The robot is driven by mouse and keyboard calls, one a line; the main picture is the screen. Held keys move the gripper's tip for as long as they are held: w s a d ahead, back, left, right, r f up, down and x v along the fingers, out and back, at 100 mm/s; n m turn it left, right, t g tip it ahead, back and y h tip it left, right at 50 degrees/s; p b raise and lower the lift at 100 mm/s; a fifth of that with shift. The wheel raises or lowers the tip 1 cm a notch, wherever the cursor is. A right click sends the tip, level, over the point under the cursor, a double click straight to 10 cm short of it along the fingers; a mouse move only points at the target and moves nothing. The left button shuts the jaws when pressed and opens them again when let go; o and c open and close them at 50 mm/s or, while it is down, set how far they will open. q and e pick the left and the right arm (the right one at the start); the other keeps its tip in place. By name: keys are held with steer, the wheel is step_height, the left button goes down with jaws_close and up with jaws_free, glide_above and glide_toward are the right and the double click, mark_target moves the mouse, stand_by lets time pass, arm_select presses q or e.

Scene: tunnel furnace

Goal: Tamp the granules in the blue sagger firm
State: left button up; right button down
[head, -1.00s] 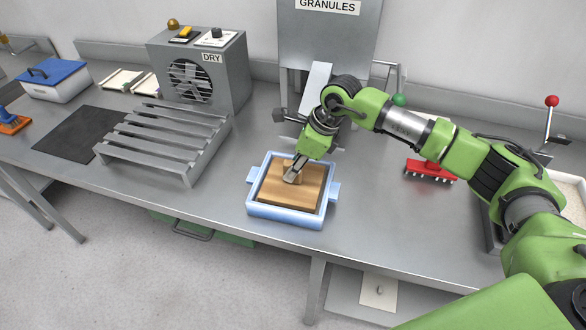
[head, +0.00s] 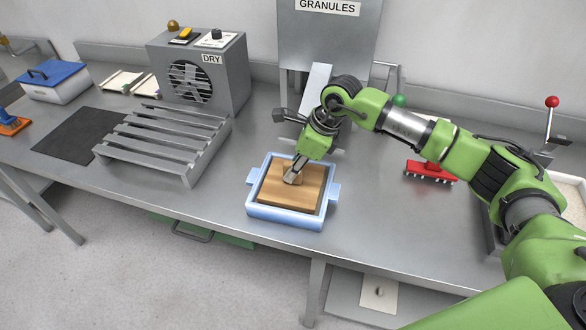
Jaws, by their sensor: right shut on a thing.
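The blue sagger (head: 285,217), a light blue square box with side lugs, stands on the steel bench near its front edge. A flat wooden tamper (head: 305,194) lies inside its walls and covers nearly the whole opening. The granules under it are hidden. My right gripper (head: 292,178) reaches down over the sagger and is shut on the tamper's handle, which the fingers mostly hide. My left gripper is out of view.
A grey slatted rack (head: 165,140) stands left of the sagger, with a DRY fan box (head: 199,75) behind it. The GRANULES hopper (head: 325,45) stands behind my gripper. A red brush-like tool (head: 431,172) lies to the right. The bench just right of the sagger is clear.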

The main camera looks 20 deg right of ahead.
steer(key=shift+s+f+b, duration=0.1)
steer(key=shift+f+b, duration=0.3)
steer(key=shift+f, duration=0.1)
stand_by(0.5)
steer(key=shift+r, duration=0.15)
steer(key=shift+r+p, duration=0.3)
steer(key=shift+r, duration=0.45)
steer(key=shift+r, duration=0.15)
steer(key=shift+r+p, duration=1.7)
steer(key=shift+r, duration=1.7)
